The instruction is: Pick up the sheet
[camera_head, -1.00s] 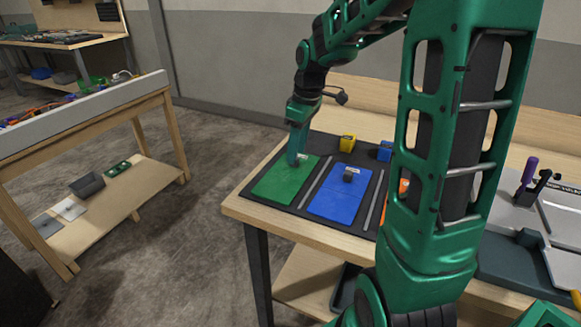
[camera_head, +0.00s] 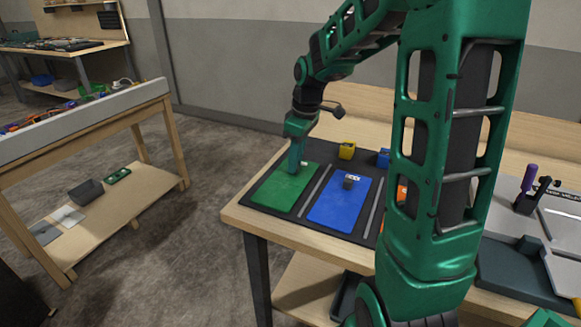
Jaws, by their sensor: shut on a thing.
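A green sheet (camera_head: 280,193) lies on the dark mat (camera_head: 262,173) at the left end of the wooden table. My gripper (camera_head: 297,168) points down at the far part of the green sheet and is shut on it, seemingly at a small raised part mostly hidden by the fingers. A small pale piece shows just right of the fingertips. The sheet looks flat, and I cannot tell any gap beneath it. A blue sheet (camera_head: 336,211) with a small grey block (camera_head: 350,181) on it lies to the right.
Grey strips (camera_head: 314,191) lie between the sheets. A yellow block (camera_head: 347,151) and a blue block (camera_head: 384,157) stand behind. My arm hides part of the table. A grey tray (camera_head: 520,270) is at the right.

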